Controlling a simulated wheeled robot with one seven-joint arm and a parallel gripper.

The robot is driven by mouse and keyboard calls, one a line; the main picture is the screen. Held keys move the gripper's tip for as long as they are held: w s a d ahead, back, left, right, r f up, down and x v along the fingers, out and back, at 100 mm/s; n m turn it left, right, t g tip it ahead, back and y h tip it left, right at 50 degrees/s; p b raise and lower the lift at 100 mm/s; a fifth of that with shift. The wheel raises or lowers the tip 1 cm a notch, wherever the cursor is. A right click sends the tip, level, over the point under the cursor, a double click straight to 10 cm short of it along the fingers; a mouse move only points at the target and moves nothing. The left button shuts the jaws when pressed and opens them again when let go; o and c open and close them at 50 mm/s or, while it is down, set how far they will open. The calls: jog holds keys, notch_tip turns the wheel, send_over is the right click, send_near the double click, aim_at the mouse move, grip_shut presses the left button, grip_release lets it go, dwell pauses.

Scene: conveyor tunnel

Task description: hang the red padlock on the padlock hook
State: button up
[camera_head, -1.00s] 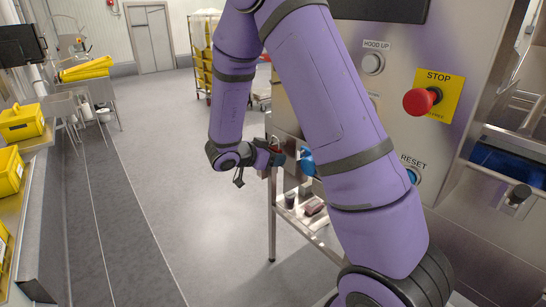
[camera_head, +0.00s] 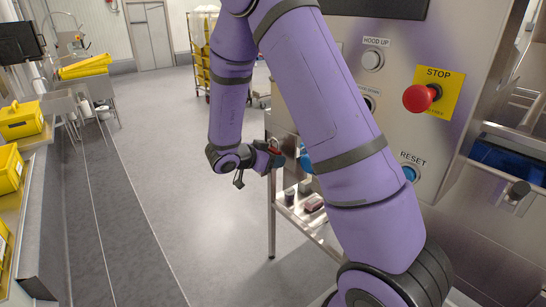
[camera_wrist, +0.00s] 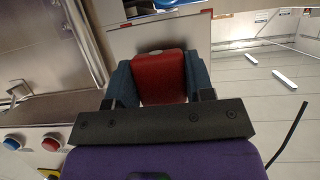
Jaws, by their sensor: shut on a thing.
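The red padlock (camera_wrist: 160,78) fills the space between the two blue-grey fingers of my gripper (camera_wrist: 160,88) in the wrist view. The fingers press on its left and right sides. In the head view my gripper (camera_head: 274,157) is small and partly blurred, with a bit of the red padlock (camera_head: 275,150) showing at its end. It is beside the steel cabinet, left of a blue object (camera_head: 305,160) on the cabinet's side. The padlock's shackle cannot be made out. I cannot identify the padlock hook in either view.
A small steel shelf (camera_head: 296,212) with several dark and reddish items stands below my gripper. The cabinet panel carries a red stop button (camera_head: 420,97) and a blue reset button (camera_head: 409,173). Yellow bins (camera_head: 20,120) line the left. The floor between is clear.

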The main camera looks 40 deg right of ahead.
jog(key=o, duration=1.3)
jog(key=shift+o, duration=0.2)
jog(key=shift+a, duration=0.1)
jog(key=v, duration=1)
jog(key=shift+a+r, duration=0.2)
jog(key=shift+a, duration=0.05)
